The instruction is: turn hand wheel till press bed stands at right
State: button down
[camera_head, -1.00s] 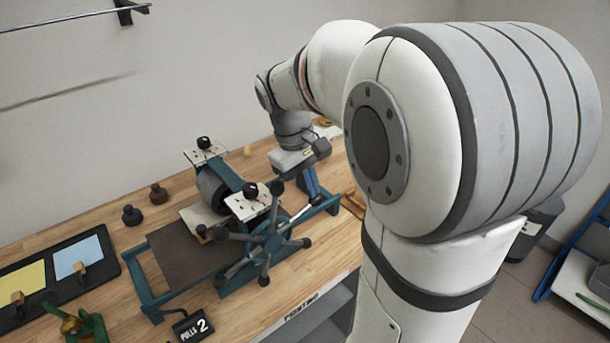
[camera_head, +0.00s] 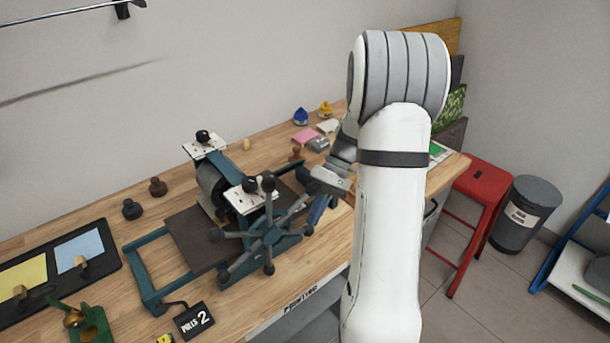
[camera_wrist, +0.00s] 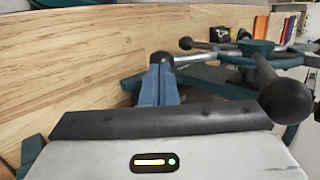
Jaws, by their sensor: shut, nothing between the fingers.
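The teal press stands on the wooden bench with its dark roller (camera_head: 212,188) in the middle. Its hand wheel (camera_head: 265,238), with several dark spokes ending in black knobs, faces the front. The dark brown press bed (camera_head: 195,240) shows left of the roller, and a dark strip also shows right of it. My gripper (camera_head: 314,215) is shut and empty, fingers pointing down at the wheel's right side. In the wrist view, the blue fingers (camera_wrist: 158,84) end close to a spoke knob (camera_wrist: 162,58); I cannot tell whether they touch. The wheel hub (camera_wrist: 257,48) lies beyond, to the right.
A counter reading "PULLS 2" (camera_head: 194,320) sits in front of the press. A black tray (camera_head: 108,255) with yellow and blue sheets lies left. A red stool (camera_head: 482,190) and a grey bin (camera_head: 527,212) stand on the floor at right. Two dark knobbed pieces stand behind the press.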

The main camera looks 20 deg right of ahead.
aim_at(309, 228)
jog(key=f+y, duration=0.1)
jog(key=a+f+y+b, duration=0.1)
jog(key=shift+s+f+g, duration=0.15)
jog(key=shift+f+g, duration=0.2)
jog(key=shift+g, duration=0.05)
jog(key=shift+s+a+f+y, duration=0.1)
jog(key=shift+a+f+y, duration=0.3)
jog(key=shift+f+y, duration=0.2)
jog(key=shift+g, duration=0.3)
